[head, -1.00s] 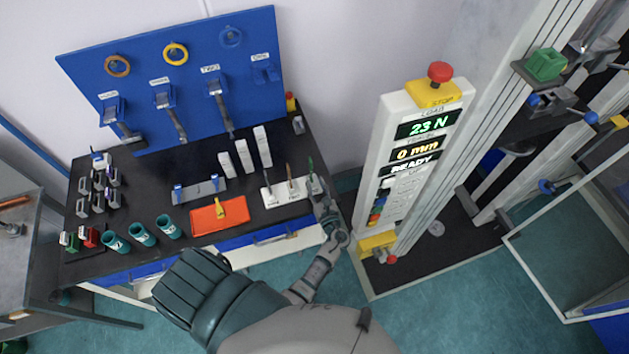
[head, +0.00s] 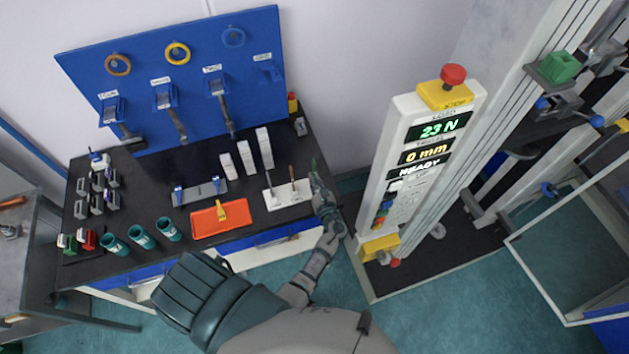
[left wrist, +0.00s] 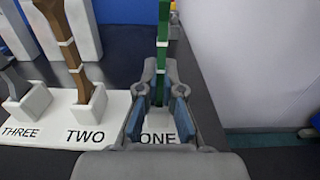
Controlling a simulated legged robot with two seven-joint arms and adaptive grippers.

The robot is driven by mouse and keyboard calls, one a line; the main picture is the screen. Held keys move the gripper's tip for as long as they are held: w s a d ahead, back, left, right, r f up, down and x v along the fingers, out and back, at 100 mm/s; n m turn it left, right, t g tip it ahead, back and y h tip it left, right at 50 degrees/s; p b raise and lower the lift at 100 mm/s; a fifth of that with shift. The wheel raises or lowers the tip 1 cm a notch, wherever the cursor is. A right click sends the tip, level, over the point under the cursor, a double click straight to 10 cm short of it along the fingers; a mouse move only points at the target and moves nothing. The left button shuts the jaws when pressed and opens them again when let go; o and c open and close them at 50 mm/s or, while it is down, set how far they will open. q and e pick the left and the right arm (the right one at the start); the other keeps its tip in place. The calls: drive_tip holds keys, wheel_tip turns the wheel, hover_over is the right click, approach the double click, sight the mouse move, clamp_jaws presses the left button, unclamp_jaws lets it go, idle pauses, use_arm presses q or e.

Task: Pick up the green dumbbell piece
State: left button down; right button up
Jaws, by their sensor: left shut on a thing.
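The green dumbbell piece (left wrist: 163,35) stands upright at the station marked ONE in the left wrist view. It shows as a thin green strip in the head view (head: 314,164). My left gripper (left wrist: 158,100) is shut on its lower part; in the head view the gripper (head: 317,180) is at the right end of the white holder (head: 277,204). My fingers hide the piece's lower end, so I cannot tell whether it still sits in its slot. My right gripper is not in view.
A brown piece (left wrist: 74,55) and a grey piece (left wrist: 12,82) stand at TWO and THREE, left of my left gripper. An orange tray (head: 205,222) lies left of the holder. The testing machine's display column (head: 408,165) stands close to the right.

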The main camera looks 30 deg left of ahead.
sight(314, 174)
use_arm(q)
drive_tip(key=shift+w+a+r, duration=0.1)
drive_tip(key=shift+a+r, duration=0.05)
drive_tip(key=shift+r, duration=0.65)
drive_tip(key=shift+s+d+r, duration=0.15)
drive_tip(key=shift+r, duration=0.35)
drive_tip(key=shift+s+d+r, duration=0.1)
drive_tip(key=shift+s+r, duration=0.05)
drive_tip(key=shift+r, duration=0.35)
drive_tip(key=s+d, duration=0.2)
drive_tip(key=s, duration=0.5)
drive_tip(key=s+d+r+b, duration=0.1)
drive_tip(key=s+d, duration=0.2)
drive_tip(key=s, duration=0.4)
drive_tip(key=shift+s+d+r, duration=0.15)
drive_tip(key=shift+s+r, duration=0.05)
drive_tip(key=shift+s, duration=0.1)
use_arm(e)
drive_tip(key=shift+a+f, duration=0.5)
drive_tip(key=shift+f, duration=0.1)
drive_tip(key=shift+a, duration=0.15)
